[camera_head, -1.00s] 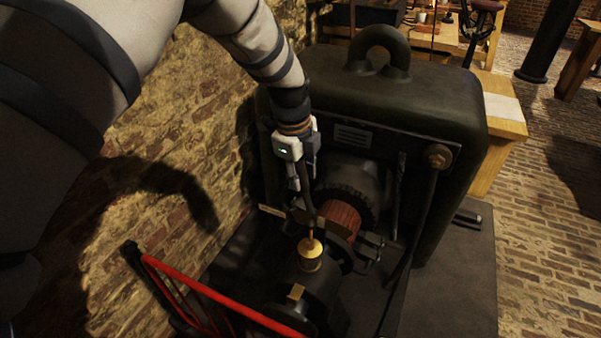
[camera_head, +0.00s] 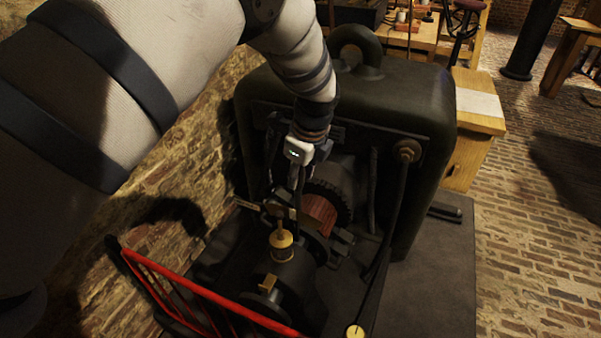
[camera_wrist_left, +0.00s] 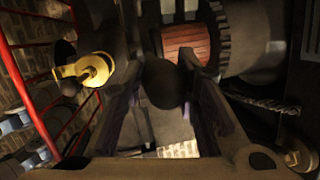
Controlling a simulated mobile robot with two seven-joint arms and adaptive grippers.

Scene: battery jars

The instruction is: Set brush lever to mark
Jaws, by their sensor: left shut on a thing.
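The dynamo has a copper-red commutator (camera_head: 319,214), which also shows in the left wrist view (camera_wrist_left: 187,42). My left gripper (camera_head: 297,206) reaches down from above, just left of the commutator in the head view. In the left wrist view its fingers (camera_wrist_left: 163,82) are on either side of a dark round knob (camera_wrist_left: 165,84), which looks like the end of the brush lever. They are shut on it. The rest of the lever is hard to make out against the dark machine. I cannot make out the mark clearly. My right gripper is in neither view.
A brass oil cup (camera_head: 282,246) stands on the bearing close in front of the gripper. A red railing (camera_head: 205,294) crosses the lower left. The dark machine housing (camera_head: 400,105) rises behind, and a brick wall is at left. A wooden bench (camera_head: 478,120) stands at right.

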